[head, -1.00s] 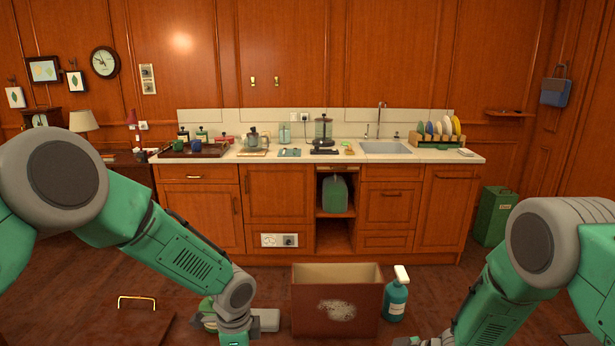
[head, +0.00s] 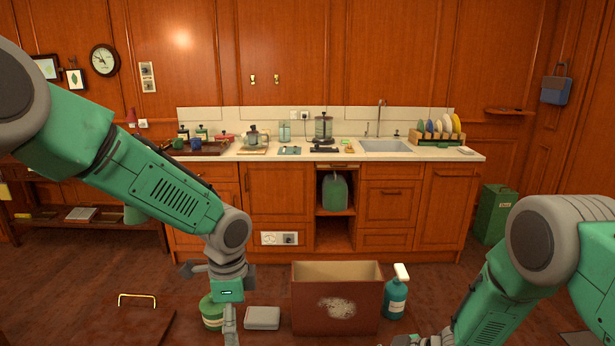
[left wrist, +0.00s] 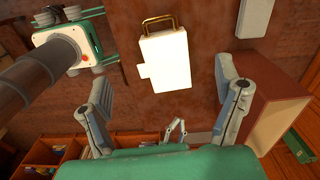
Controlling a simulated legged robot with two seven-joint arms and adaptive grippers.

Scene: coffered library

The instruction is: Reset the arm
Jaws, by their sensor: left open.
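My left arm reaches in from the left in the head view, with its gripper (head: 222,310) low in front, beside a green tub and a grey case. In the left wrist view the two fingers of this gripper (left wrist: 155,75) are spread wide, with nothing held between them. A white blocky thing with a brass handle (left wrist: 163,62) shows in the gap, farther off on the floor side. My right arm comes in from the right. Its gripper (head: 405,340) is mostly cut off by the bottom edge, so its jaws cannot be judged.
A brown open box (head: 337,310) stands in the middle, with a teal spray bottle (head: 396,296) to its right. The green tub (head: 212,313) and grey case (head: 262,318) lie left of it. A brown panel with a brass handle (head: 110,325) is lower left. The counter (head: 290,156) stands behind.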

